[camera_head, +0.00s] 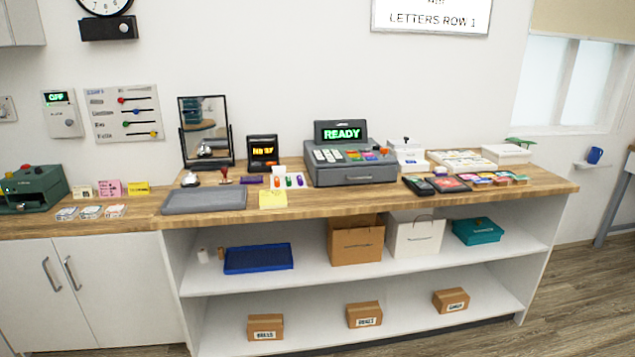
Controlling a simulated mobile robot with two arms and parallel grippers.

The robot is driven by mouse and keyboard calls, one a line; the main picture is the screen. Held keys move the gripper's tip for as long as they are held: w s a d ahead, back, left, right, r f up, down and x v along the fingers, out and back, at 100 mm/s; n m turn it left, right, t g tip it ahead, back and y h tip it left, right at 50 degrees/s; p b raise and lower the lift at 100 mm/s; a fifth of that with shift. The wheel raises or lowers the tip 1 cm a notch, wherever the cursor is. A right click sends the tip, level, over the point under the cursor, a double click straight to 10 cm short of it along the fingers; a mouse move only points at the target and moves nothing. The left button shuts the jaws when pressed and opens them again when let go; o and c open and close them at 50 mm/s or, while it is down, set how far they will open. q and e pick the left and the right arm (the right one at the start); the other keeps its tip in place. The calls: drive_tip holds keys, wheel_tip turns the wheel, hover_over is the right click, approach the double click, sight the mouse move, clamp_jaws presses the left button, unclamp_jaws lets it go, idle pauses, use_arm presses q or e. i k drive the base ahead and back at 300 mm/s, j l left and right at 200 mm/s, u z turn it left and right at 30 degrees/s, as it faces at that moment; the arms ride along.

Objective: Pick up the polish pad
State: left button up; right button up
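I cannot tell for sure which thing is the polish pad. A flat yellow square (272,199) lies on the wooden counter (330,195), just right of a grey tray (205,201). A small purple item (252,180) lies behind it, beside a red-handled stamp (226,176). Either could be a pad, but they are too small to identify. Neither of my grippers is in view, and nothing is being held.
A grey register (346,172) with a green READY display stands mid-counter. A mirror (206,131) stands behind the tray. Colored packets (480,178) and a card reader (418,186) lie to the right. Shelves below hold bags, a blue tray (258,258) and cartons. A green machine (33,190) stands left.

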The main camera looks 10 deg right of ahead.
sight(441, 172)
drive_tip(key=i+l+z, duration=0.1)
drive_tip(key=i+z, duration=0.3)
drive_tip(key=i+j+z, duration=0.1)
drive_tip(key=i+z, duration=0.25)
drive_tip(key=i, duration=0.15)
drive_tip(key=i+j+z, duration=0.15)
drive_tip(key=i+z, duration=0.25)
